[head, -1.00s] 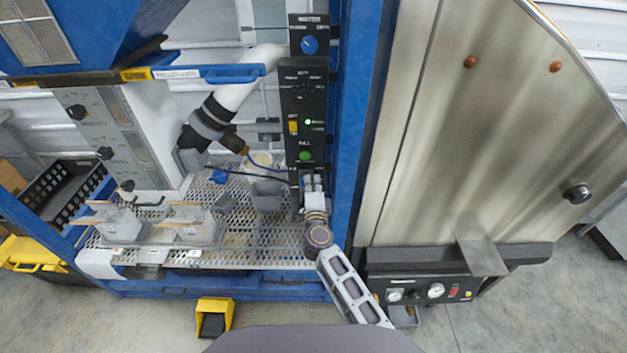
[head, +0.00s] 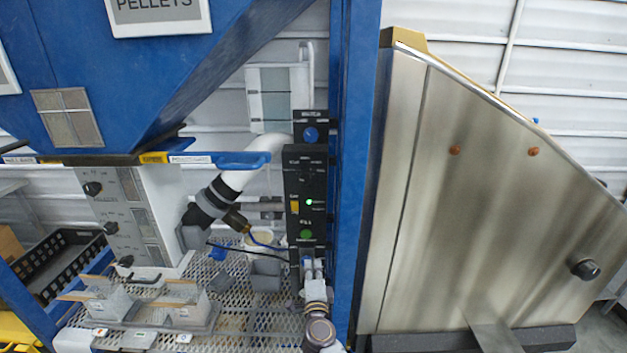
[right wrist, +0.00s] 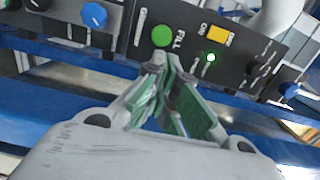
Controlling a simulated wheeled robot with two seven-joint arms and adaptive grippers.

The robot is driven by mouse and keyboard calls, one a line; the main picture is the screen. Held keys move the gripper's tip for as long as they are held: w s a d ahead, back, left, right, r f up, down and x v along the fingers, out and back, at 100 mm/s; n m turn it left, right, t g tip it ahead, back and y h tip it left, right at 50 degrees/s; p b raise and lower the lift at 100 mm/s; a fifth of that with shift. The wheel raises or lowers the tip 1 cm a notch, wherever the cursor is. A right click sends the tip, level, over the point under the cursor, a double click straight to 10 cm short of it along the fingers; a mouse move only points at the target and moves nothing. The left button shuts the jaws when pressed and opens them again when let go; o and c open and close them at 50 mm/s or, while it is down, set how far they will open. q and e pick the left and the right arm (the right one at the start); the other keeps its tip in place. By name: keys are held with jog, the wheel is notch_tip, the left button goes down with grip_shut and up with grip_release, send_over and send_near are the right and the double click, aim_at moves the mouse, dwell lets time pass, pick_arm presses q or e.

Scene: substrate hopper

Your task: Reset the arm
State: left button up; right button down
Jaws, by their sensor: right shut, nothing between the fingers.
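My right gripper (head: 311,266) is at the lower end of the black control panel (head: 305,185), just below the green FILL button (head: 306,235). Its fingers are together with nothing between them. In the right wrist view the green-padded fingertips (right wrist: 160,66) point at the panel, close to the FILL button (right wrist: 162,36); whether they touch it I cannot tell. A green light (right wrist: 211,57) is lit beside a yellow switch (right wrist: 218,34). My left gripper is not in view.
A blue frame post (head: 358,180) stands right of the panel, and a large metal hopper (head: 480,200) beyond it. A perforated shelf (head: 240,320) with grey boxes (head: 182,300) lies left.

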jog(key=s+a+r+n+g+y, duration=0.15)
jog(key=s+r+n+y, duration=0.25)
jog(key=s+n+y, duration=0.5)
jog(key=s+f+n+g, duration=0.3)
jog(key=s+n+g, duration=0.2)
jog(key=n, duration=0.2)
jog(key=s+d+f+n+g+h, duration=0.2)
jog(key=s+d+f+g+h, duration=0.25)
jog(key=s+d, duration=0.65)
jog(key=s+d+f+n+g+h, duration=0.1)
jog(key=s+d+f+g+h, duration=0.3)
jog(key=s+d, duration=0.65)
notch_tip(320, 180, down, 33)
jog(key=d+h, duration=0.1)
jog(key=d, duration=0.2)
jog(key=s+d+f+g, duration=0.1)
jog(key=s+f, duration=0.8)
jog(key=s, duration=0.2)
jog(key=s+d+f+g, duration=0.1)
jog(key=s+d+f, duration=0.1)
jog(key=s+f, duration=0.8)
jog(key=shift+s+d+f+n, duration=0.3)
jog(key=shift+s, duration=0.55)
